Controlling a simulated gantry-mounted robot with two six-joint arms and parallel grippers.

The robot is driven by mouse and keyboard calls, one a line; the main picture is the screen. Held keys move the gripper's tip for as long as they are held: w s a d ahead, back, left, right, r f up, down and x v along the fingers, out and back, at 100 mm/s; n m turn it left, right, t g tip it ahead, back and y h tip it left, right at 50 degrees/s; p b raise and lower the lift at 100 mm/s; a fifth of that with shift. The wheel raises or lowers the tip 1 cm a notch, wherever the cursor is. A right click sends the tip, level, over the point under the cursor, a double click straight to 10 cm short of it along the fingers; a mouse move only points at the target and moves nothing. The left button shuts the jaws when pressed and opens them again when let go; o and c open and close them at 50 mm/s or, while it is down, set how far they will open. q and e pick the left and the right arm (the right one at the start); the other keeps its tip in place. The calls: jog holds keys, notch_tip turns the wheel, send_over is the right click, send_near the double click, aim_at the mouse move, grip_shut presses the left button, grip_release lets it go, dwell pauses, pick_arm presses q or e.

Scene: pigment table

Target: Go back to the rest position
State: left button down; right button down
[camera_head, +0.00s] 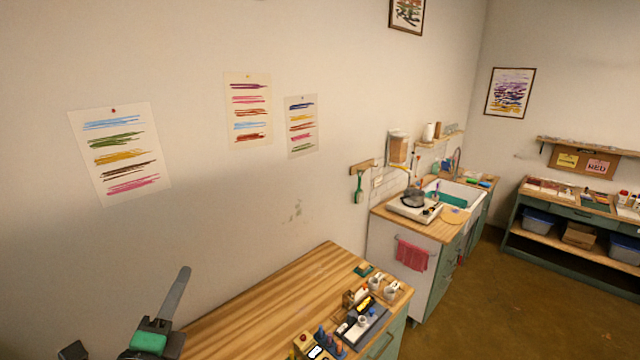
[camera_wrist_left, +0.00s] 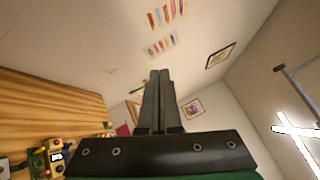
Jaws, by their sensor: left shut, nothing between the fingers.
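My left gripper (camera_head: 183,272) is in the lower left of the head view, raised in front of the bare wall, left of the wooden table (camera_head: 270,300). Its grey fingers point up and slightly right. In the left wrist view the two fingers (camera_wrist_left: 159,76) lie side by side, shut, with nothing between them. The gripper appears clear of the table and everything on it. My right gripper is in neither view.
A tray (camera_head: 375,328), two white cups (camera_head: 392,289) and small bottles crowd the table's right end; its left part is bare. A sink counter (camera_head: 408,226) stands beyond, with a shelf bench (camera_head: 560,255) at far right. Brown floor lies open between.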

pick_arm(q)
jog(key=s+d+r+n+t+h+p, duration=0.1)
jog(key=s+d+r+n+t, duration=0.15)
jog(key=r, duration=0.55)
jog(key=s+d+r+n+t+h, duration=0.1)
jog(key=s+d+r, duration=0.15)
jog(key=r, duration=0.45)
jog(key=s+d+r+n+t+h, duration=0.1)
jog(key=s+d+r+n+t, duration=0.2)
jog(key=s+r+n, duration=1)
jog(key=r+n+t, duration=0.1)
jog(key=n, duration=0.3)
jog(key=shift+s+h+p, duration=0.3)
jog(key=shift+s+h, duration=0.05)
jog(key=shift+h, duration=0.05)
